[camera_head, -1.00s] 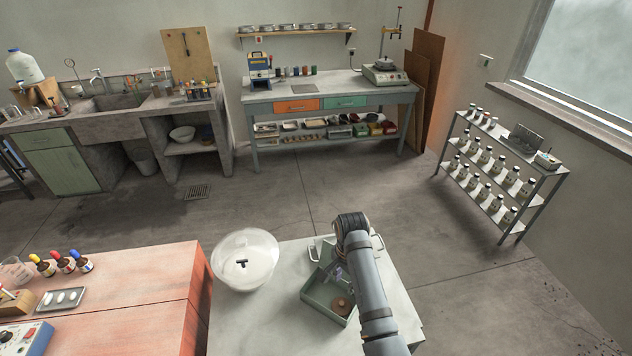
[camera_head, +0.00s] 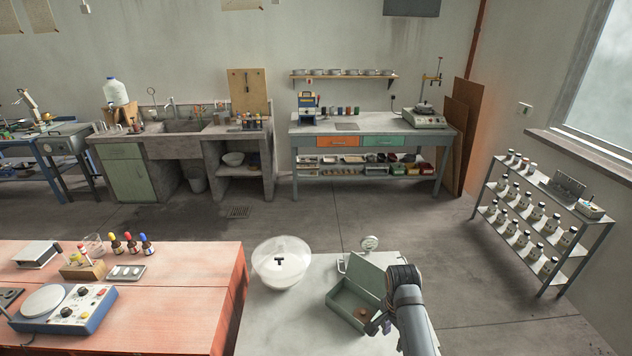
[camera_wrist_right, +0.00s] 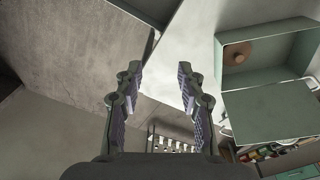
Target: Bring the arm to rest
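My right arm comes in from the bottom right of the head view, and its gripper (camera_head: 378,324) hangs just right of the open green box, partly hidden behind the arm. In the right wrist view the two fingers of my right gripper (camera_wrist_right: 157,90) stand wide apart with nothing between them. The green box (camera_head: 341,309) sits on the pale bench top with its lid up and a round brown thing (camera_head: 361,314) inside. The box also shows at the right of the right wrist view (camera_wrist_right: 262,72). My left gripper is in neither view.
A clear bowl (camera_head: 282,262) with a dark T-shaped piece stands left of the box. A small round gauge (camera_head: 369,243) stands behind it. The pale bench top (camera_head: 265,325) is bare at front left. A red bench (camera_head: 180,310) with bottles and a blue device adjoins on the left.

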